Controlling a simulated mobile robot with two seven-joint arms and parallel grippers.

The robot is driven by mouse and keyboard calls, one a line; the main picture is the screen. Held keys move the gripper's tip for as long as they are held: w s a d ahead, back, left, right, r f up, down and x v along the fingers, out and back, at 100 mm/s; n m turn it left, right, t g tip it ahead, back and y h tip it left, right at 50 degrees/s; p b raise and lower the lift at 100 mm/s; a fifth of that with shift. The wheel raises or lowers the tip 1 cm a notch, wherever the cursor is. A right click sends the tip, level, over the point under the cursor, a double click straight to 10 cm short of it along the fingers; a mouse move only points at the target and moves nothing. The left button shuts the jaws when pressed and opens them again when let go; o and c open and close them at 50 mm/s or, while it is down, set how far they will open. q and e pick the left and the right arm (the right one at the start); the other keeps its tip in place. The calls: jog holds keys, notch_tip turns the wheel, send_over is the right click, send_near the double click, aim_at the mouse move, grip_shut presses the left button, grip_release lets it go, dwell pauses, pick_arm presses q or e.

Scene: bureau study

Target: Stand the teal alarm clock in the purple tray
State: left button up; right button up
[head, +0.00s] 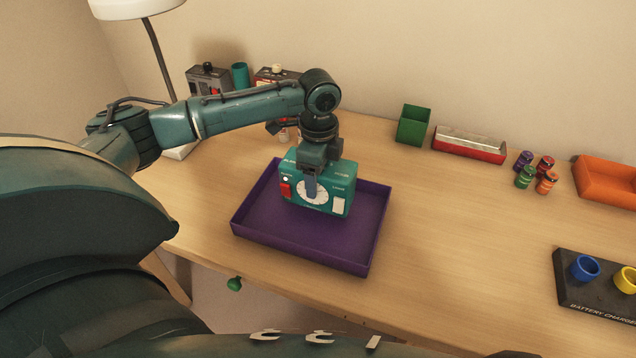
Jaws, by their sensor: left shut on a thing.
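The teal alarm clock (341,184) is upright, with a white round dial, a red button and a white button on its front. It shows inside the outline of the purple tray (340,258), towards the tray's back. My left gripper (312,186) comes down from above and is shut on the clock, with a finger across the dial. I cannot tell whether the clock's base touches the tray floor. The front part of the tray is bare. My right gripper is not in view.
A lamp (150,45) and grey box (207,80) stand behind my left arm. A green cup (413,125), red tray (469,144), several small batteries (525,177), an orange tray (605,182) and a black battery charger (595,290) lie right. Desk between is clear.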

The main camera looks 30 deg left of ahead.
pick_arm(q)
jog(key=shift+f, duration=1.35)
jog(key=shift+f, duration=0.1)
jog(key=o, duration=1.2)
jog(key=shift+o, duration=0.2)
notch_tip(320, 180, up, 12)
jog(key=shift+r+p, duration=0.15)
jog(key=shift+p, duration=0.2)
